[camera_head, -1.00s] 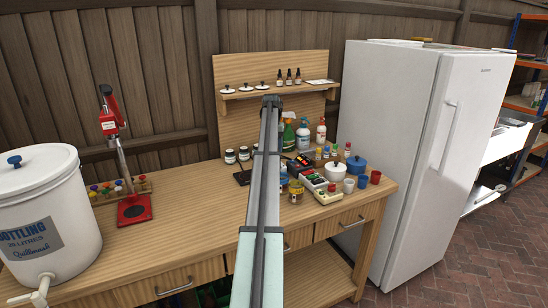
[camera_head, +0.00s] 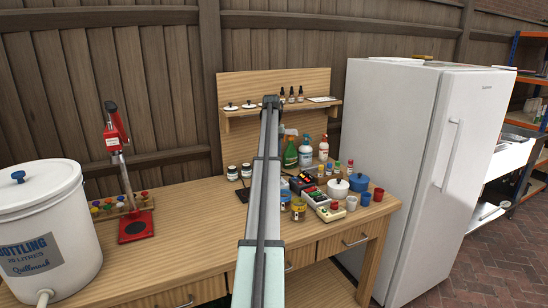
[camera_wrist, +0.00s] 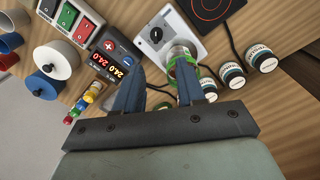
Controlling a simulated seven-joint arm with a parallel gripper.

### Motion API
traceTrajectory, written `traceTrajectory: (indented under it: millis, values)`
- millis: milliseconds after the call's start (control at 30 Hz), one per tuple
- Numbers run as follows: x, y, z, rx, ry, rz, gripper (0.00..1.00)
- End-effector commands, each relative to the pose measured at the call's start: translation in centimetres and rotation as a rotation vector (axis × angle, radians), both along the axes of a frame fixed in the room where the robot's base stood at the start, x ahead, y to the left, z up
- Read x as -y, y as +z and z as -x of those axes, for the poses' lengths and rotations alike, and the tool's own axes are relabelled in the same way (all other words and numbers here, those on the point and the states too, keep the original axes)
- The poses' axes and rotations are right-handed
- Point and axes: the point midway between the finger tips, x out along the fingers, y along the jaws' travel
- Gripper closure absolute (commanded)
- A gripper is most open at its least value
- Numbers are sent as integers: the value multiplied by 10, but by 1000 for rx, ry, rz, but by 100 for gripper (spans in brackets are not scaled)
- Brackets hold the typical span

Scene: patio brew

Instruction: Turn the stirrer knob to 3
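No numbers around the knob can be read. In the head view my arm hides the stirrer and the gripper.
A controller with red digits (camera_wrist: 112,62) and a switch box (camera_wrist: 75,22) lie left of the knob. The wooden bench (camera_head: 180,255) has free room near the red capper (camera_head: 136,226); a white fridge (camera_head: 410,150) stands right.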

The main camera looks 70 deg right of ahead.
Motion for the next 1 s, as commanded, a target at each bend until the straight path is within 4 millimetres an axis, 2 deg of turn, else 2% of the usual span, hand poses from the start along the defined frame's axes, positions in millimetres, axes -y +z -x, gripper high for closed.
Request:
traceTrajectory:
  millis: [33,167,300,400,533,633,767,867,1000]
  values:
    - [-3,-1,-10,0,11,-1,66]
    - [-15,-10,-41,-3,45,-9,78]
    - [-36,-24,-75,-7,84,-20,92]
    - [-51,-35,-93,-26,107,-23,100]
    - [-68,-51,-109,-84,127,-6,100]
    - [-76,-60,-113,-149,123,32,100]
    - [-76,-67,-107,-231,79,103,100]
    - [-70,-67,-92,-297,15,177,100]
    - [-55,-58,-73,-376,-92,305,100]
